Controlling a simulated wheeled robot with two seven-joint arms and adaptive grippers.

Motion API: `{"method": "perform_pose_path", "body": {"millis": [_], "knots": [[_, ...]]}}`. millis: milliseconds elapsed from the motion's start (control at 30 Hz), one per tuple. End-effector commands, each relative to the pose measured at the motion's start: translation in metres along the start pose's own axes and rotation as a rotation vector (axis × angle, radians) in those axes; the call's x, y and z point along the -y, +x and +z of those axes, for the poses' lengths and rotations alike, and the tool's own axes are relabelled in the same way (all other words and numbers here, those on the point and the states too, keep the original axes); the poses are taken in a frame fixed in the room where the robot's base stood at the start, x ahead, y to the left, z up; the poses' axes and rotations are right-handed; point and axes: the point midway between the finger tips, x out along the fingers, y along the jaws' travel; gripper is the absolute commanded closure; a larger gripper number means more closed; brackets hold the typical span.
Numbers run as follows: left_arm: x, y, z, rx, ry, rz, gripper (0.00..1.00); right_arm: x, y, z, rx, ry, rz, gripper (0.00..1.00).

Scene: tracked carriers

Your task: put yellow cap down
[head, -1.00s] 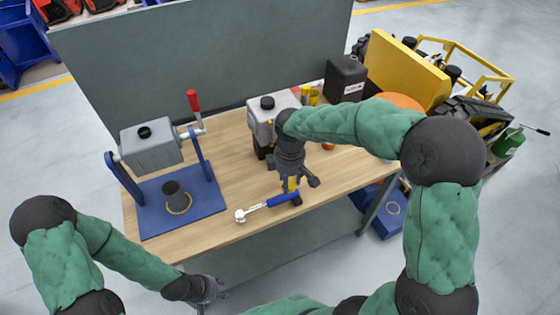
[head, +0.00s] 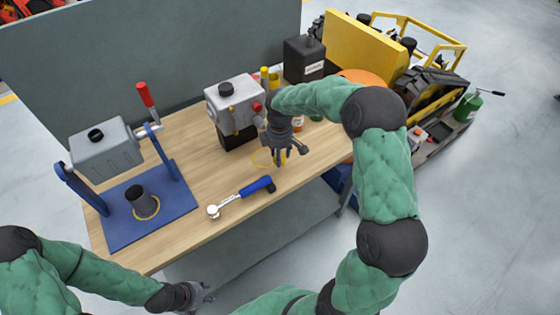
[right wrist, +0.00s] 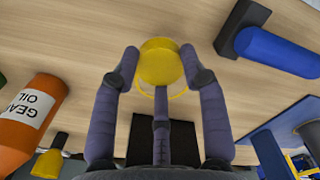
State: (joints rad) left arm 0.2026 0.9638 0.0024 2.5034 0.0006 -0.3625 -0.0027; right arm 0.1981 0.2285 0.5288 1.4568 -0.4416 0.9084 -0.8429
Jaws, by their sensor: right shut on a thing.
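The yellow cap (right wrist: 160,62) is round and sits between the fingertips of my right gripper (right wrist: 160,68), which is shut on it. In the head view my right gripper (head: 285,157) is low over the wooden workbench (head: 205,180), at the right side of a thin yellow ring (head: 258,158) marked on the wood. The ring also shows partly behind the cap in the right wrist view. I cannot tell whether the cap touches the wood. My left gripper (head: 194,296) hangs in front of the bench, and its jaws are too small to judge.
A blue-handled ratchet (head: 243,197) lies in front of the right gripper. A grey machine (head: 235,105) stands behind left, an orange gear oil bottle (right wrist: 30,115) close by, and a black canister (head: 305,62) at the back. A blue stand (head: 130,215) is at the left.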

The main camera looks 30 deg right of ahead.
Motion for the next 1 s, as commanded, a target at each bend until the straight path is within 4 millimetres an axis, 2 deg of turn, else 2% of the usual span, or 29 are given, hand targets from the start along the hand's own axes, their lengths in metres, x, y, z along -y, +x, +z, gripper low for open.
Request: {"method": "perform_pose_path", "body": {"millis": [100, 200, 633, 667, 700, 733, 1000], "knots": [[0.004, 0.011, -0.001, 0.000, 0.000, 0.000, 0.60, -0.001, 0.021, 0.001, 0.001, 0.000, -0.002, 0.88], [0.006, 0.017, -0.001, 0.000, 0.000, 0.000, 0.60, -0.002, 0.033, 0.001, 0.001, 0.000, -0.001, 0.88], [0.006, 0.017, -0.001, 0.000, 0.000, 0.000, 0.60, -0.002, 0.036, 0.000, 0.000, 0.000, -0.001, 0.88], [0.006, 0.017, -0.001, 0.000, 0.000, 0.000, 0.60, -0.002, 0.036, 0.000, 0.000, 0.000, 0.000, 0.48], [0.006, 0.017, -0.001, 0.000, 0.000, 0.000, 0.60, -0.002, 0.036, 0.000, 0.000, 0.000, 0.000, 0.37], [0.006, 0.017, -0.001, 0.000, 0.000, 0.000, 0.60, -0.001, 0.036, 0.000, 0.000, 0.000, 0.000, 0.32], [0.006, 0.017, -0.001, 0.000, 0.000, 0.000, 0.60, -0.001, 0.036, 0.001, 0.000, 0.000, -0.001, 0.32]]}}
